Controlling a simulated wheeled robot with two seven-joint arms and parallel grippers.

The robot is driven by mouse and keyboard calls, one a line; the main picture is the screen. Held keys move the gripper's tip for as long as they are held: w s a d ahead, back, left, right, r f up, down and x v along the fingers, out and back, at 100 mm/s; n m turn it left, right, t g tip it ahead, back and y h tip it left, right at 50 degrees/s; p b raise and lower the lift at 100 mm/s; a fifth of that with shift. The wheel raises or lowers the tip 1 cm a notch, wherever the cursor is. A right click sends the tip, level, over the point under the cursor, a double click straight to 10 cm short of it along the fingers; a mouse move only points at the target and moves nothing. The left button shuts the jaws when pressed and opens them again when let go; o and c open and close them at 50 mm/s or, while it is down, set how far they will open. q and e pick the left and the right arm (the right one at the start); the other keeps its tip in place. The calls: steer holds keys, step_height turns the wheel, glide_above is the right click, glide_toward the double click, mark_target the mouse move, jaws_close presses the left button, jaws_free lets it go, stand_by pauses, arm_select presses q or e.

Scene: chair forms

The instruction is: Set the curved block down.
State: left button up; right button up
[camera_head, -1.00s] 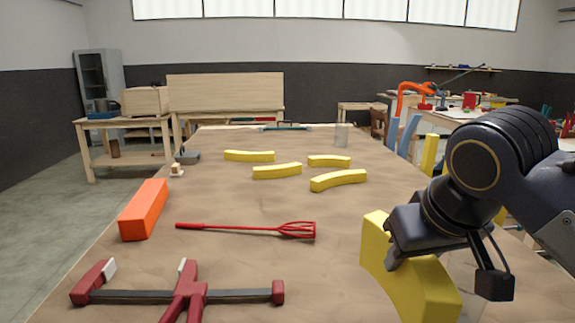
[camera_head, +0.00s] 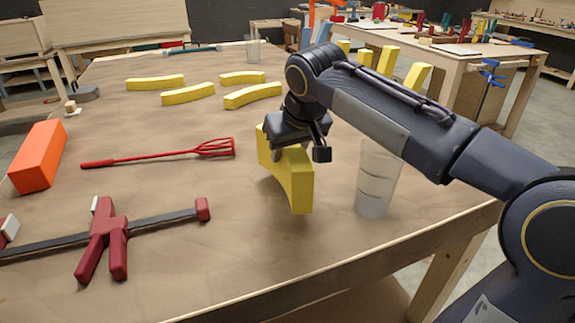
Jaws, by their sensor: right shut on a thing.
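The yellow curved block (camera_head: 292,180) stands on edge in my right gripper (camera_head: 298,152), which is shut on it from above. The block is over the right part of the brown tabletop (camera_head: 200,245). Its lower edge is at or just above the surface; I cannot tell if it touches. The gripper hides part of the block's upper edge. My left gripper is not in view.
A clear cup (camera_head: 377,180) stands right of the block. A red whisk (camera_head: 160,154), a red clamp (camera_head: 108,236) and an orange block (camera_head: 38,156) lie to the left. Several yellow curved blocks lie farther back, such as this one (camera_head: 252,95). Bare tabletop lies in front.

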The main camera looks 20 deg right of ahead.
steer(key=shift+w+f, duration=0.25)
steer(key=shift+f, duration=0.1)
step_height(320, 180, down, 3)
steer(key=shift+f+b, duration=0.1)
steer(key=shift+b, duration=0.55)
steer(key=o, duration=1.3)
steer(key=shift+c, duration=0.2)
